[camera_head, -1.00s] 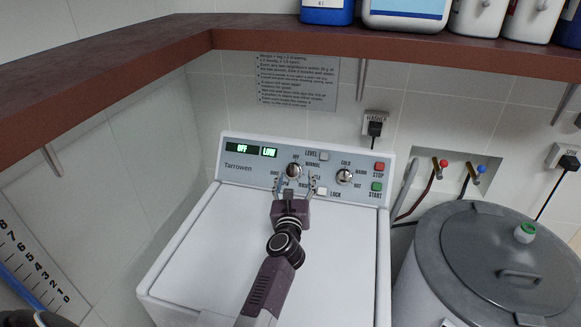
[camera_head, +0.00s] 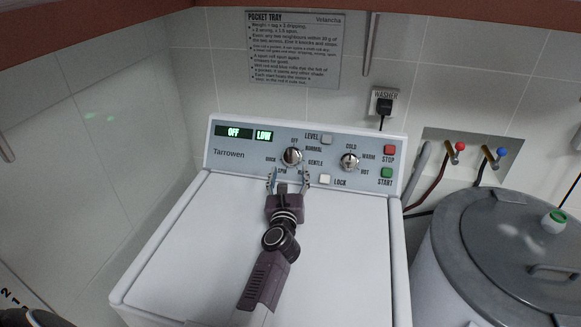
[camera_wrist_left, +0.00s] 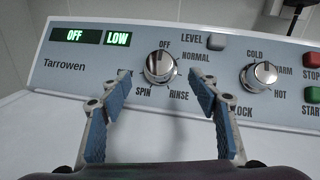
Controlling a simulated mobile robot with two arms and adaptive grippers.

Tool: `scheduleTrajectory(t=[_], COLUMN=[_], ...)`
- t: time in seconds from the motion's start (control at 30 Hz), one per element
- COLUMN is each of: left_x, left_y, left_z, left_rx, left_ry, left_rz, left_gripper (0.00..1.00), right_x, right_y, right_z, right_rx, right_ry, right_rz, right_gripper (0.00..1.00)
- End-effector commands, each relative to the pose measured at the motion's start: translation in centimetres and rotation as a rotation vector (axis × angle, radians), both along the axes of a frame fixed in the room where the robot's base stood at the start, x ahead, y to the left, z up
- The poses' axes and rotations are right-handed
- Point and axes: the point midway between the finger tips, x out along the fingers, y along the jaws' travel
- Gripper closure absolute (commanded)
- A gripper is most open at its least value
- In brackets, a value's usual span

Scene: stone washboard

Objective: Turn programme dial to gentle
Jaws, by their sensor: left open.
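The programme dial (camera_head: 291,156) is a silver knob on the washer's blue-grey panel, with OFF, NORMAL, GENTLE, RINSE, SPIN and a partly hidden label around it. The display (camera_head: 248,133) reads OFF and LOW. My left gripper (camera_head: 289,176) is open and empty, just in front of and below the dial. In the left wrist view the dial (camera_wrist_left: 160,67) stands beyond and between the spread fingers (camera_wrist_left: 158,88), apart from them. The fingers hide the GENTLE label there. Where the dial's pointer sits is hard to tell. My right gripper is out of view.
A second knob, for temperature (camera_head: 349,161), is right of the dial. LEVEL (camera_head: 326,139), LOCK (camera_head: 325,179), STOP (camera_head: 390,150) and START (camera_head: 386,173) buttons are close by.

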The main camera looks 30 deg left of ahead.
Motion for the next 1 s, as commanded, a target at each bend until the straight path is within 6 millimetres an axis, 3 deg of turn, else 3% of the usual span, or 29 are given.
scheduleTrajectory(t=[0.2, 0.53, 0.93, 1.0], left_x=[2.1, 6.3, 7.1, 7.1], left_y=[0.9, 2.8, 3.1, 3.1], left_z=[-0.2, -0.3, -0.1, -0.1], left_rx=[0.002, 0.002, 0.0, 0.0], left_ry=[-0.004, -0.001, -0.001, -0.001], left_rz=[0.001, 0.0, 0.0, 0.0], left_gripper=[0.44, 0.44, 0.44, 0.49], right_x=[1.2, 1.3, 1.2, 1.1], right_y=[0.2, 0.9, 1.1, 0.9], right_z=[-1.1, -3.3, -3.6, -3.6], right_rx=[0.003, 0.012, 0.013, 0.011], right_ry=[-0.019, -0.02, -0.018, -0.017], right_rz=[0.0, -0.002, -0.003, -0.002], right_gripper=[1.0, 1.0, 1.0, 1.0])
